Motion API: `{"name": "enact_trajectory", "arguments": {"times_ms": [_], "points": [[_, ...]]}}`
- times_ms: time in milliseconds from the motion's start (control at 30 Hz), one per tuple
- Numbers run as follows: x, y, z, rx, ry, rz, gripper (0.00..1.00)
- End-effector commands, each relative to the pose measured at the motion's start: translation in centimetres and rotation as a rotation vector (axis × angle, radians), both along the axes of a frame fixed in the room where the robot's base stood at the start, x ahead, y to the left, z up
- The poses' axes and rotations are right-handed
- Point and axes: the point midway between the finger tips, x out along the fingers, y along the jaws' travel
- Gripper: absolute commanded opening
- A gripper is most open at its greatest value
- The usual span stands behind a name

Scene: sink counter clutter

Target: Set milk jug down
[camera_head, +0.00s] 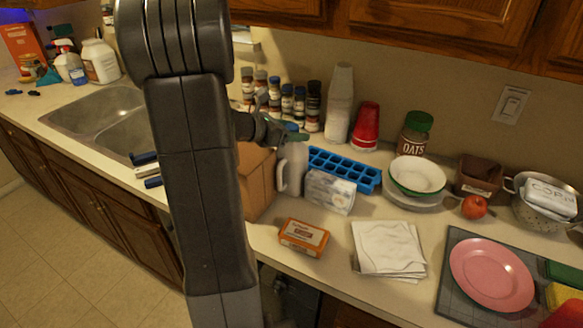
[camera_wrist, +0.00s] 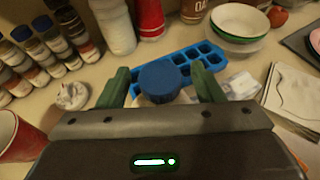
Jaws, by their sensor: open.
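The milk jug (camera_head: 292,172) is a pale, cloudy white jug with a handle. It looks upright on the counter, between a brown cardboard box and a blue ice tray. Its round blue cap (camera_wrist: 160,82) shows in the wrist view; the jug's body is mostly hidden beneath the cap and my gripper. My gripper (camera_head: 284,133) is at the top of the jug. In the wrist view, its two green fingers (camera_wrist: 162,78) are open, one on each side of the cap, with visible gaps.
The cardboard box (camera_head: 258,178) stands close left of the jug. The blue ice tray (camera_head: 345,168) and a clear-wrapped pack (camera_head: 330,191) are close right. Spice jars (camera_head: 287,101) line the back. An orange box (camera_head: 303,237) and white napkins (camera_head: 388,248) lie nearer the front edge.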

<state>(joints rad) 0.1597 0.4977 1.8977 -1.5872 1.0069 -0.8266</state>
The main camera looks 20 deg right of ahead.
Motion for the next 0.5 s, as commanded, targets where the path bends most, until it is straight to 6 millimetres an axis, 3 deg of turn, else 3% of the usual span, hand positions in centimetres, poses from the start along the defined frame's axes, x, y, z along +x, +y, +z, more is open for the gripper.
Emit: {"name": "enact_trajectory", "arguments": {"times_ms": [133,400,433,500], "points": [[0.29,-1.43,-0.48,0.000,-0.001,-0.003,0.61],[0.44,-1.64,-0.68,-0.001,-0.002,0.001,0.61],[0.43,-1.63,-0.68,-0.001,-0.002,0.001,0.59],[0.43,-1.63,-0.68,-0.001,-0.002,0.001,0.45]]}}
